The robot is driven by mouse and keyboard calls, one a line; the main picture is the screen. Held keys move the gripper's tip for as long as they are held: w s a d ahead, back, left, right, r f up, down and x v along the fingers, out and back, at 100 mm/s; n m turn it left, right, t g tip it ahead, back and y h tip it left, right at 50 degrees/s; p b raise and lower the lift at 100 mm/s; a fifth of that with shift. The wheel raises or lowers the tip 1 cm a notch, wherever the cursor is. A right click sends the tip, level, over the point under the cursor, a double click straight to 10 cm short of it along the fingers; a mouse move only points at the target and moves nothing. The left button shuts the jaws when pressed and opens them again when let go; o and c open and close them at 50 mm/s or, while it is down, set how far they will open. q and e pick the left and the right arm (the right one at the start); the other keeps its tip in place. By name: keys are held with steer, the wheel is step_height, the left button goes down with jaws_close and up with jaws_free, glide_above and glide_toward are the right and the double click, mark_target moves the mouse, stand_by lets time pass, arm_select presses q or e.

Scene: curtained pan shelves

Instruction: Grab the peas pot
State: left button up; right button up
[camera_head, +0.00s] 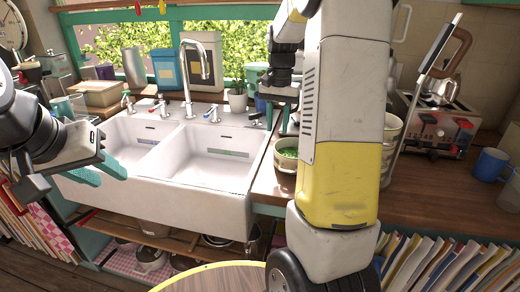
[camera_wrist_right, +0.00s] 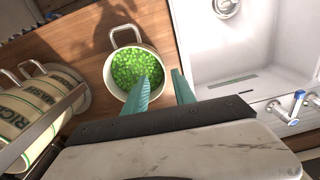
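The peas pot (camera_head: 287,157), a pale pot filled with green peas, stands on the wooden counter right of the sink, partly hidden by my right arm. In the right wrist view the peas pot (camera_wrist_right: 118,95) shows a loop handle at its top side. My right gripper (camera_wrist_right: 160,80) is open, with two teal fingers apart. One finger overlaps the peas inside the rim, and the other is outside, on the sink side. I cannot tell whether they touch the pot. My left gripper (camera_head: 98,170) is open and empty in front of the sink's left basin.
The white double sink (camera_head: 215,190) with taps lies left of the pot. Cream canisters (camera_wrist_right: 35,105) in a rack stand on the pot's other side. A toaster (camera_head: 436,125) and blue mug (camera_head: 489,163) stand farther right on the counter. A round table edge (camera_head: 215,275) is in front.

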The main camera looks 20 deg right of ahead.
steer(key=shift+w+f, duration=0.35)
steer(key=shift+w, duration=0.1)
steer(key=shift+w+f, duration=0.1)
steer(key=shift+f, duration=0.25)
step_height(320, 180, down, 7)
steer(key=shift+w+f, duration=0.1)
steer(key=shift+c, duration=0.2)
jaws_close()
stand_by(0.8)
